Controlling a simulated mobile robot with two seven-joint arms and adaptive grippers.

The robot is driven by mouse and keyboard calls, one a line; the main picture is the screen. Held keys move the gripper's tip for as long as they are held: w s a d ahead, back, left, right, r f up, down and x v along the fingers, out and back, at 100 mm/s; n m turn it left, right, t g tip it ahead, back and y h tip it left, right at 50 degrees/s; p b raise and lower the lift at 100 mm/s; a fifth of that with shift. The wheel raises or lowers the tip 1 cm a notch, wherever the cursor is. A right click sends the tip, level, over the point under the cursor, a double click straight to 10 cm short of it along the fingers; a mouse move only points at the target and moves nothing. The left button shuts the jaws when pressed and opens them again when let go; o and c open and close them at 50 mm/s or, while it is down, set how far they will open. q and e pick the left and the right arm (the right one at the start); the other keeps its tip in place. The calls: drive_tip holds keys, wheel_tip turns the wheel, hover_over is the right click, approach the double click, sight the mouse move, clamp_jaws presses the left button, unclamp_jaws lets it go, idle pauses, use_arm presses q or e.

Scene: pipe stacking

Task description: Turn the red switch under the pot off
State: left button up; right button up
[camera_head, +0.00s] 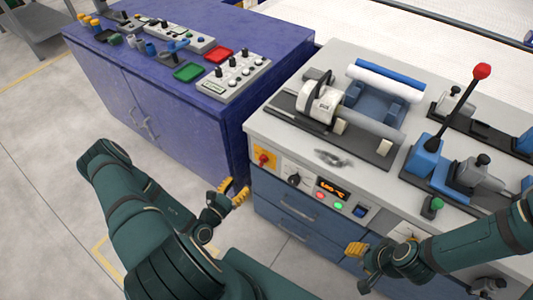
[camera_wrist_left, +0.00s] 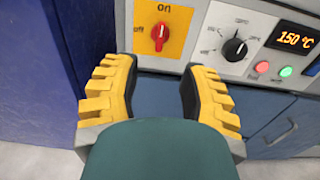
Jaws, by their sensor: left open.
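The red switch (camera_head: 262,159) sits on a yellow plate at the left end of the grey machine's front panel. In the left wrist view the red switch (camera_wrist_left: 160,34) stands roughly upright, with "on" above it and "off" to its left. My left gripper (camera_head: 233,191) is open and empty, in front of and below the switch, apart from it. In the left wrist view its yellow-padded fingers (camera_wrist_left: 160,78) stand either side below the switch. My right gripper (camera_head: 358,255) is low before the machine's right part; its opening is unclear. No cooking pot is recognisable.
Right of the switch are a black knob (camera_wrist_left: 235,48), a display (camera_wrist_left: 296,39) reading 150 °C, and red and green buttons. Blue drawers (camera_head: 300,205) lie below. A purple cabinet (camera_head: 185,110) stands left, close to my left gripper. The floor in front is open.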

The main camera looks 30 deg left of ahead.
sight(260, 161)
use_arm(q)
drive_tip(key=w, duration=0.4)
drive_tip(key=w+b, duration=0.1)
drive_tip(key=w, duration=0.4)
drive_tip(key=w+d+b, duration=0.1)
drive_tip(key=w, duration=0.3)
drive_tip(key=shift+w, duration=0.2)
drive_tip(key=shift+s+r, duration=0.1)
clamp_jaws()
